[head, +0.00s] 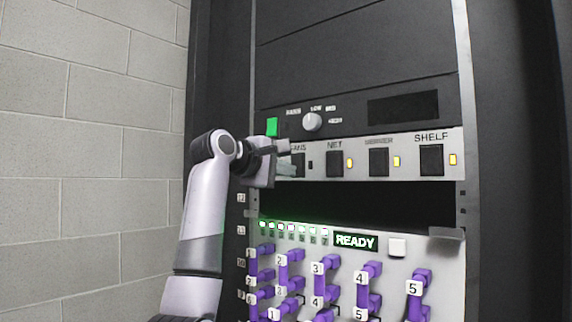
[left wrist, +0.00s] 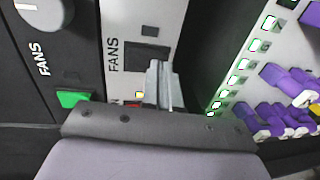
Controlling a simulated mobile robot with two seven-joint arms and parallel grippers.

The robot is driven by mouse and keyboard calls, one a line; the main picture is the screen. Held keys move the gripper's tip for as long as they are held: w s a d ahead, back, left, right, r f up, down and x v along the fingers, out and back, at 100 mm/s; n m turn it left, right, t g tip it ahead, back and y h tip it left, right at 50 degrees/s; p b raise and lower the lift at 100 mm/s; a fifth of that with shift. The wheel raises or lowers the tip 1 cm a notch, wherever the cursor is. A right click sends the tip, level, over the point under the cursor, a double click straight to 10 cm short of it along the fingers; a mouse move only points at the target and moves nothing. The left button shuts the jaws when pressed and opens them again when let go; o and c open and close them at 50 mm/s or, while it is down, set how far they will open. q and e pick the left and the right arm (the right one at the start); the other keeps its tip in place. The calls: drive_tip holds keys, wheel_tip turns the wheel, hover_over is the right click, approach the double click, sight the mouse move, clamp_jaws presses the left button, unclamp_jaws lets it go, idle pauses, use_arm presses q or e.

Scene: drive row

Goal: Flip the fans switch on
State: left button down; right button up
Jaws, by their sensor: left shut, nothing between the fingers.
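In the left wrist view the fingers (left wrist: 162,85) overlap the switch's lower edge. I cannot tell whether they touch it. The right gripper is out of view.
A round knob (head: 312,122) and a green square (head: 272,126) sit above. Below are a READY display (head: 356,242) and several purple plugs (head: 419,284).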

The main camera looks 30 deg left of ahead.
use_arm(q)
drive_tip(key=shift+w+f, duration=0.1)
drive_tip(key=shift+w, duration=0.15)
drive_tip(key=shift+w+t+b, duration=0.2)
drive_tip(key=shift+t+b, duration=0.1)
drive_tip(key=shift+f, duration=0.1)
